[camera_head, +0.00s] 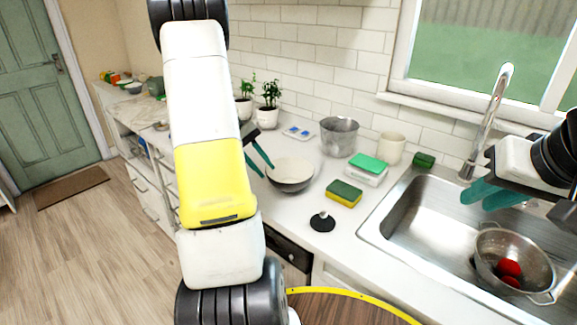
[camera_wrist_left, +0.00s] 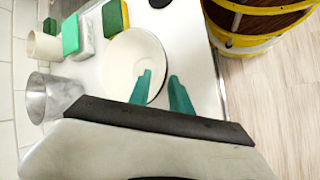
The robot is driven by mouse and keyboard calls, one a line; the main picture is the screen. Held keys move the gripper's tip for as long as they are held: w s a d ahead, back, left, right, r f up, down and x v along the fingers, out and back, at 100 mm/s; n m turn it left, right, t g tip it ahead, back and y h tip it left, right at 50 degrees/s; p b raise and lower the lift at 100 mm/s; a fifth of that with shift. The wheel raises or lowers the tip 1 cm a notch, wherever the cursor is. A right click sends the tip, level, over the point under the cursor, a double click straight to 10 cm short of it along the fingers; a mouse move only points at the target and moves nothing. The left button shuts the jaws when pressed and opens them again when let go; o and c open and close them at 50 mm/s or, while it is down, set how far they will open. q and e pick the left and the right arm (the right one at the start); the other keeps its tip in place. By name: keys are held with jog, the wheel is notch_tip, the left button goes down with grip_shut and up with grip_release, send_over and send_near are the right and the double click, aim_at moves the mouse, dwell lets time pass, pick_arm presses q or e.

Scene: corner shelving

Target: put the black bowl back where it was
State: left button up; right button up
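The black bowl (camera_head: 291,184), dark outside and pale inside, sits upright on the white counter. It also shows from above in the left wrist view (camera_wrist_left: 122,58). My left gripper (camera_head: 258,160) is at the bowl's left edge in the head view, its teal fingers apart. In the left wrist view my left gripper (camera_wrist_left: 160,90) has one finger over the bowl's inside and the other beyond its rim, with nothing held. Whether a finger touches the bowl I cannot tell. My right gripper (camera_head: 492,194) is over the sink, its fingers overlapping in view.
A sponge (camera_head: 344,193), a green-lidded container (camera_head: 368,170), a metal pot (camera_head: 339,137) and a cream cup (camera_head: 391,148) stand near the bowl. A black stopper (camera_head: 322,222) lies in front. The sink (camera_head: 405,215) holds a colander (camera_head: 512,262) with red items. Potted plants (camera_head: 268,116) stand behind.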

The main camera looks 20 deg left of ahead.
pick_arm(q)
jog(key=w+v, duration=0.1)
jog(key=v, duration=0.6)
jog(key=s+d+r+m+y, duration=0.1)
jog(key=s+d+r, duration=0.2)
jog(key=d+r, duration=0.25)
jog(key=s+d+r+m+t+y, duration=0.2)
jog(key=s+d+r+m, duration=0.1)
jog(key=s+d, duration=0.5)
jog(key=s+d+r+m+t+y, duration=0.2)
jog(key=s+d+m, duration=0.3)
jog(key=d, duration=0.5)
jog(key=s+t, duration=0.1)
jog(key=s, duration=0.1)
jog(key=shift+s+d+r, duration=0.15)
jog(key=shift+s+r, duration=0.2)
jog(key=shift+s, duration=0.05)
